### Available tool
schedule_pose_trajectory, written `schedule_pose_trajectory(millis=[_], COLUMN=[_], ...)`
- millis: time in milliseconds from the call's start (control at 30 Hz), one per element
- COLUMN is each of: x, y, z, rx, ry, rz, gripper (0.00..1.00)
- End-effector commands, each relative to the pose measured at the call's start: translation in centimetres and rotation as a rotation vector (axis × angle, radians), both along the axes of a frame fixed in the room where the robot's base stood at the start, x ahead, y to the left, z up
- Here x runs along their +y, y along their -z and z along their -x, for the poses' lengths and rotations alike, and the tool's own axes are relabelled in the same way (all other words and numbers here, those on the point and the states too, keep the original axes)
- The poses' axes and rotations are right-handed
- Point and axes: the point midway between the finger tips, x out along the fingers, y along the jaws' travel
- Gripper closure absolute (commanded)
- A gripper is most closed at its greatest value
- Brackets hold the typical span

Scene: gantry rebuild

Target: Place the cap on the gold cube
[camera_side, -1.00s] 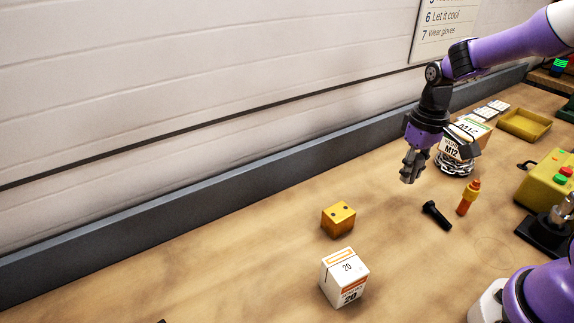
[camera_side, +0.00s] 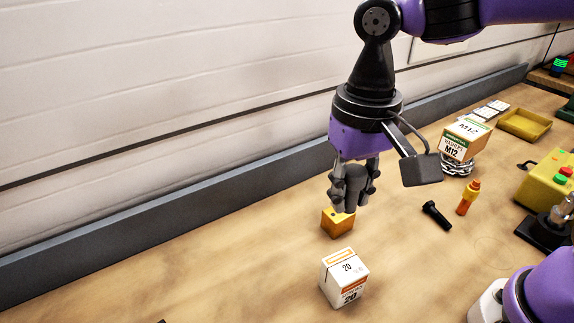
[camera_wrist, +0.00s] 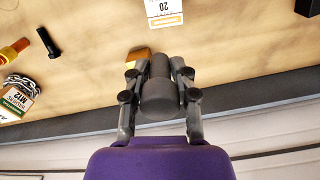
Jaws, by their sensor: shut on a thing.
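The gold cube (camera_side: 337,226) stands on the wooden bench, its top largely hidden behind my gripper in the side view. In the wrist view, part of the gold cube (camera_wrist: 136,58) shows beyond the left finger. My gripper (camera_side: 352,196) is shut on a dark grey rounded piece, which I take to be the cap (camera_side: 353,184). The cap (camera_wrist: 159,98) also shows between the two fingers (camera_wrist: 160,92) in the wrist view. It overlaps the cube in the side view; whether they touch I cannot tell.
A white box marked 20 (camera_side: 344,278) stands just in front of the cube. To the right are a black bolt (camera_side: 436,215), an orange-yellow piece (camera_side: 467,198), an M12 box (camera_side: 463,141) by a chain (camera_side: 455,166), and a yellow tray (camera_side: 524,124). Bench left of the cube is clear.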

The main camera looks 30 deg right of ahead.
Motion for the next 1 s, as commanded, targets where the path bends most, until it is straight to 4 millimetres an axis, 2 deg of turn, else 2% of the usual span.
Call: schedule_pose_trajectory(millis=[67,167,400,600,767,1000], x=[1.0,0.8,-3.5,-6.1,-6.7,-6.7], y=[-0.3,0.1,3.7,6.0,6.8,10.2], z=[0.5,0.1,-4.0,-6.7,-7.4,-7.4], rx=[-0.001,0.001,0.005,0.002,0.002,0.002], ry=[0.011,0.028,0.035,0.03,0.026,0.025], rz=[-0.001,0.001,0.002,0.0,0.0,0.0], gripper=[1.0,1.0,1.0,1.0,1.0,1.0])
